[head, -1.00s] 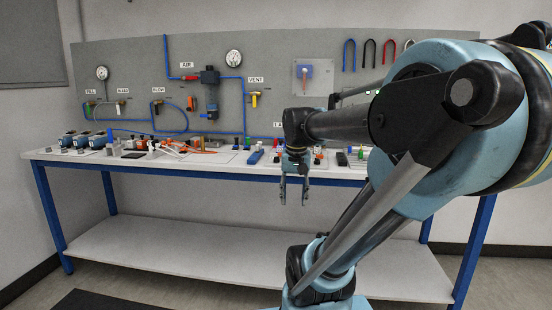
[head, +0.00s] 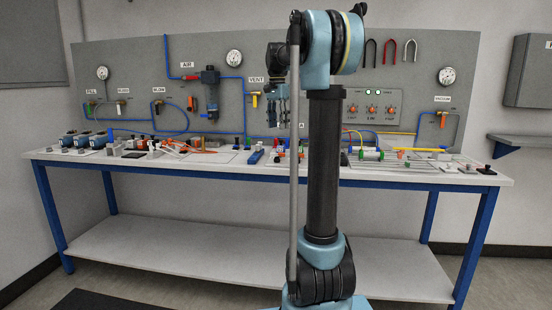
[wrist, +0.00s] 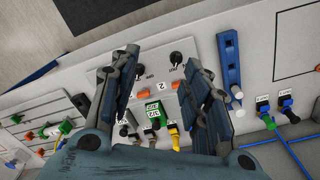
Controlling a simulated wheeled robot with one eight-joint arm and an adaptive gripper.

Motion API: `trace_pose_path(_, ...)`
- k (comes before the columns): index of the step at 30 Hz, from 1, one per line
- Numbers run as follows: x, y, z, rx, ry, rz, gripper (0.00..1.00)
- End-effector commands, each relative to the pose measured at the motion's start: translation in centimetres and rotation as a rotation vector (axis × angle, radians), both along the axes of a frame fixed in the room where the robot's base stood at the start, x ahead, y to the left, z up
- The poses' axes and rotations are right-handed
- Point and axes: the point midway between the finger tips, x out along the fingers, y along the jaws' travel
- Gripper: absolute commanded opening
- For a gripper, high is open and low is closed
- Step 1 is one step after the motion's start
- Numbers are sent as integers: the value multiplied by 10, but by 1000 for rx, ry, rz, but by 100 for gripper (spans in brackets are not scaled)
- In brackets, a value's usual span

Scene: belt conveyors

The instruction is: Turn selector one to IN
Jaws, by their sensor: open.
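The wrist view shows a pale plate with two black knobs (wrist: 175,58) and (wrist: 138,71), a "2" tag and orange parts. I cannot tell which knob is selector one, or its setting. My gripper (head: 279,124) is open and empty, pointing down above the bench, left of the wall panel. In the wrist view its fingers (wrist: 160,65) straddle the plate's knobs from above, apart from them.
The white bench (head: 215,172) holds several small fittings. A blue bar (wrist: 230,66) and yellow, green and blue connectors lie near the plate. Blue air pipes run along the backboard (head: 140,60). My upright arm hides part of the bench and backboard.

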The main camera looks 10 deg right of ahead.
Motion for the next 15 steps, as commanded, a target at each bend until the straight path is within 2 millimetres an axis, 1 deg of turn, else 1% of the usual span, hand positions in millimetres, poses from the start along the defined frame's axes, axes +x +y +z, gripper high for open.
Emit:
trace_pose_path(1, 15, 0, 4, -1, 6, -26, 43)
trace_pose_path(3, 31, 1, 7, -4, 13, -62, 43)
trace_pose_path(6, 48, 1, 11, -7, 22, -104, 43)
trace_pose_path(10, 62, 2, 13, -9, 28, -138, 43)
trace_pose_path(15, 66, 2, 8, -10, 31, -151, 43)
